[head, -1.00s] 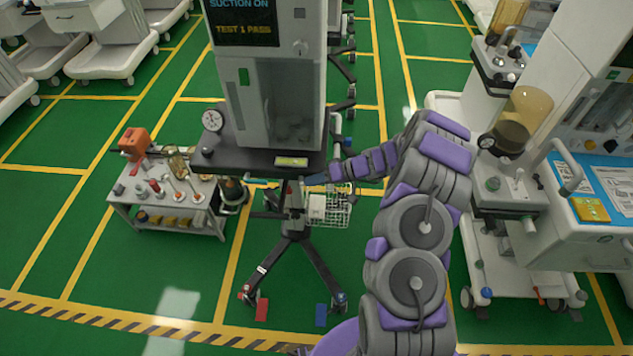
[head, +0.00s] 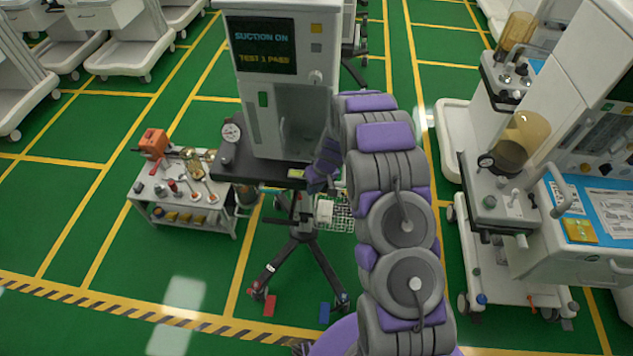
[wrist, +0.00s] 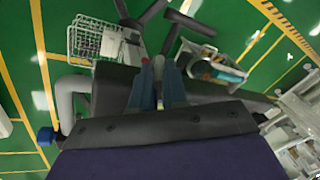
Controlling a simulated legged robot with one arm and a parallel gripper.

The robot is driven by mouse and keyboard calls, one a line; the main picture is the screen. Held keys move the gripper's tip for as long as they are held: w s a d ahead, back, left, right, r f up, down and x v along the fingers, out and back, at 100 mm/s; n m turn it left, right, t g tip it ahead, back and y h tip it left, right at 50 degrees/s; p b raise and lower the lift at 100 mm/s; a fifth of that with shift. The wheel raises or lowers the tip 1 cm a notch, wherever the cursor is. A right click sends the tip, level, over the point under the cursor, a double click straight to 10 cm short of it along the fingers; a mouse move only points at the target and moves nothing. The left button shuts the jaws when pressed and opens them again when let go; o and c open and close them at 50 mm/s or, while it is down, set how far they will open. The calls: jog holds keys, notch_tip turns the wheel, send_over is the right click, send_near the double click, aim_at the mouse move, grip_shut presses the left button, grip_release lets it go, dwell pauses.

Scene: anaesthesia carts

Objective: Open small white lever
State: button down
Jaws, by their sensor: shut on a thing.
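The cart with the "SUCTION ON / TEST 1 PASS" screen (head: 266,47) stands upright ahead, with a dark shelf (head: 262,172) on a post. My gripper (wrist: 159,68) is at the front right of that shelf, by its edge. In the wrist view its two fingers are close together, with a small pale thing between their tips. This looks like the small white lever (wrist: 158,61), but most of it is hidden by the fingers. In the head view my arm hides the grip, and I cannot tell the lever's angle.
A wire basket (head: 343,220) hangs right of the post; it also shows in the wrist view (wrist: 84,40). A low tool table (head: 163,191) stands to the left. Another cart with a blue top (head: 590,191) stands to the right.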

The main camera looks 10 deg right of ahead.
jog(key=shift+a+h+p, duration=0.25)
jog(key=shift+h+p, duration=0.25)
jog(key=shift+p, duration=0.4)
jog(key=c, duration=1.4)
grip_release()
jog(key=shift+w, duration=0.1)
jog(key=shift+r, duration=0.1)
jog(key=d+r, duration=0.1)
jog(key=r, duration=0.4)
jog(key=d+r, duration=0.1)
jog(key=r, duration=0.5)
jog(key=r+p, duration=0.1)
jog(key=r, duration=0.4)
jog(key=shift+s+d+r, duration=0.4)
jog(key=s+r+m+g+h+b, duration=0.1)
jog(key=s+r+b, duration=0.1)
jog(key=s+r, duration=0.7)
jog(key=s+r+m+g+b, duration=0.1)
jog(key=s+r, duration=0.3)
jog(key=s, duration=0.8)
jog(key=shift+m+g+h, duration=0.4)
jog(key=shift+m+h, duration=0.1)
jog(key=shift+m, duration=0.1)
jog(key=s, duration=0.7)
jog(key=s+b, duration=0.1)
jog(key=s, duration=0.6)
jog(key=s+r+b, duration=0.1)
jog(key=s, duration=0.7)
jog(key=shift+d+r, duration=0.1)
jog(key=shift+d, duration=0.15)
